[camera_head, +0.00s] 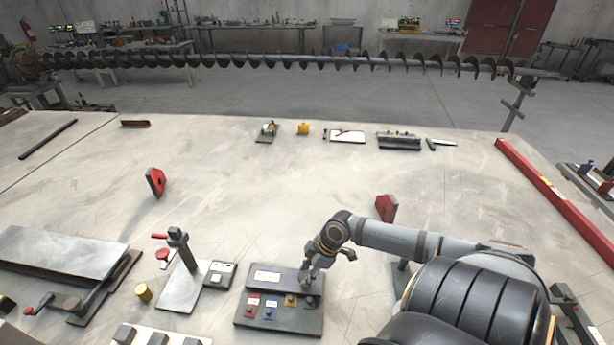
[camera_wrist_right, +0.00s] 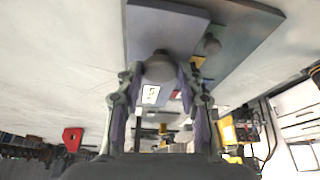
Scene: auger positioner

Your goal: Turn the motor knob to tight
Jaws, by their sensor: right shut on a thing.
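A dark control panel (camera_head: 262,320) lies at the front middle of the table, with a raised back strip and several small coloured labels and knobs. My right gripper (camera_head: 311,286) points down at the panel's right end. In the right wrist view, the fingers of my right gripper (camera_wrist_right: 160,85) are shut on a round grey knob (camera_wrist_right: 160,67), one finger on each side. A second grey knob (camera_wrist_right: 212,45) stands apart from the fingers. The labels are too small to read, so I cannot tell the knob's setting. My left gripper is not in view.
A vise-like stand (camera_head: 178,240) with a red handle and a small grey box (camera_head: 218,275) stand left of the panel. A yellow cylinder (camera_head: 143,292) is further left. Red blocks (camera_head: 155,181) stand behind. The table's middle is mostly clear.

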